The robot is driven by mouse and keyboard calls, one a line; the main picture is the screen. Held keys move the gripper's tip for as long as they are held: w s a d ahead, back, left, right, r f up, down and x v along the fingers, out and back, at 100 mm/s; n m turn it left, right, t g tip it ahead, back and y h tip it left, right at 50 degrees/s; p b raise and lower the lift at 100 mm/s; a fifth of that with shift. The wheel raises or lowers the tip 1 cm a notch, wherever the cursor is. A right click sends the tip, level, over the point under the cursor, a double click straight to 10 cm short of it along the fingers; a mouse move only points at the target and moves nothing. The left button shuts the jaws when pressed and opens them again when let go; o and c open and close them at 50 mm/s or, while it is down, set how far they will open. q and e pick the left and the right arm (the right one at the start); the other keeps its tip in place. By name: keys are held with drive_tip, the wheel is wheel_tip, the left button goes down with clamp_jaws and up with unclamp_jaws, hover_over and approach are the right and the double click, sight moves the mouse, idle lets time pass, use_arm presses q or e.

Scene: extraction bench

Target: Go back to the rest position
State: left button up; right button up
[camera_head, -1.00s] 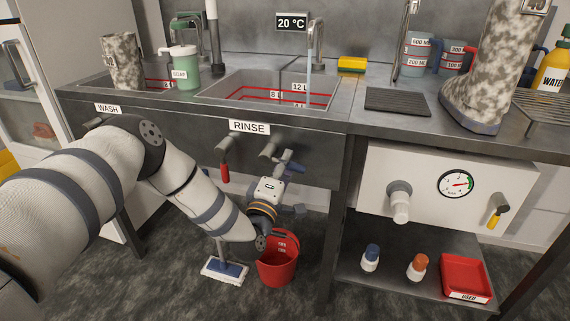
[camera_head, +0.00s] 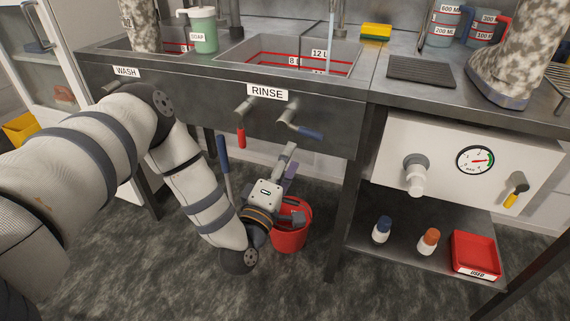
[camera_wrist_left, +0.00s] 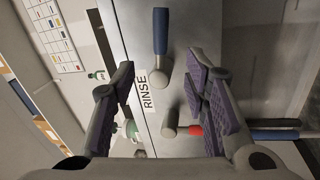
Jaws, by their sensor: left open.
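My left gripper (camera_head: 288,167) is open and empty. It is below the front of the rinse sink (camera_head: 352,70), in front of the red bucket (camera_head: 291,238). The left wrist view shows its two purple-padded fingers (camera_wrist_left: 162,85) apart, with the sink front and the RINSE label (camera_wrist_left: 148,92) beyond. The rinse valve's blue handle (camera_head: 310,133) points sideways to the right; it also shows in the left wrist view (camera_wrist_left: 160,30). The red handle (camera_head: 241,138) hangs down. The gripper touches neither handle. Water (camera_head: 331,28) runs from the tap into the sink. My right gripper is not in view.
The bucket stands on the floor close behind my left gripper. A blue mop handle (camera_head: 224,163) stands beside my forearm. To the right, a shelf holds two small bottles (camera_head: 381,230) (camera_head: 428,241) and a red tray (camera_head: 474,256). The floor in front is clear.

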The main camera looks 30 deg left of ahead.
use_arm(q)
drive_tip(key=shift+v, duration=1)
drive_tip(key=s+d+f+m+g+h+p, duration=0.3)
drive_tip(key=s+d+f+m+g+h, duration=0.55)
drive_tip(key=s+d+f, duration=0.45)
drive_tip(key=s+a+m+g+y, duration=0.1)
drive_tip(key=s+a+m+g, duration=0.1)
drive_tip(key=s, duration=0.8)
drive_tip(key=s+a+f+m+g+y+p, duration=0.1)
drive_tip(key=s+a+m+g+y, duration=0.1)
drive_tip(key=s+m+g, duration=0.2)
drive_tip(key=s+a+f+m+g+y+p, duration=0.1)
drive_tip(key=s+g, duration=0.7)
drive_tip(key=s, duration=0.8)
drive_tip(key=shift+a+m, duration=0.45)
drive_tip(key=shift+m, duration=0.8)
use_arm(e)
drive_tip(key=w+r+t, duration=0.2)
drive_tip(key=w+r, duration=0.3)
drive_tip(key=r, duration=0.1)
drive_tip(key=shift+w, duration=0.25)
